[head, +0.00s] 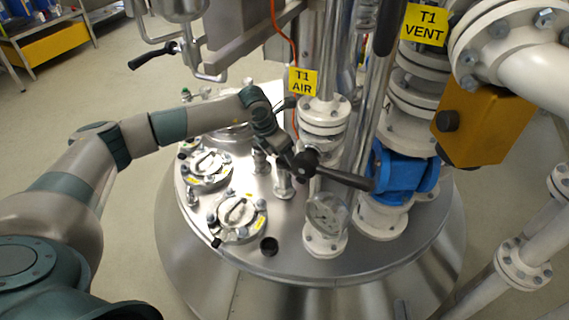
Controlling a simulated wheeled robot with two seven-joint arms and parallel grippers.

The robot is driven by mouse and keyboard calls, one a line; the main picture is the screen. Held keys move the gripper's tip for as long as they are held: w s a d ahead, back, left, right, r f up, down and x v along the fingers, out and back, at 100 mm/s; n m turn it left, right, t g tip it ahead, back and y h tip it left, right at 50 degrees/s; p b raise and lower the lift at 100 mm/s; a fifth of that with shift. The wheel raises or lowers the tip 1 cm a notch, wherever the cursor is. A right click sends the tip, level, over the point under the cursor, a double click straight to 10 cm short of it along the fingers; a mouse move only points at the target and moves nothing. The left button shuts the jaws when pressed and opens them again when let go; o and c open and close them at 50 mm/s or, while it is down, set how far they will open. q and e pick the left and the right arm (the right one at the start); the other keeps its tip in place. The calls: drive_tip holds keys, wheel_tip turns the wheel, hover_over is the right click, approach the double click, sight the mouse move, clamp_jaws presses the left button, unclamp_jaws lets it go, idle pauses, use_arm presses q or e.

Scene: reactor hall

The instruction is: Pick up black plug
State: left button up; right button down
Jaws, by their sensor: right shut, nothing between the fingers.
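A small, dark round piece (269,246), which looks like the black plug, is at the near edge of the steel vessel lid. I cannot tell how far it stands up from the lid. The fingertips are small and partly lost against the dark valve parts.
Two bolted round hatches (238,217) are left of the plug. A black valve lever (340,179), a sight glass (327,213) and a blue valve (403,175) stand to its right. White pipes (523,263) fill the right side. A yellow T1 AIR sign (303,82) hangs above.

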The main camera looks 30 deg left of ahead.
idle(0.4)
use_arm(q)
drive_tip(key=c, duration=1.1)
drive_tip(key=shift+r, duration=0.1)
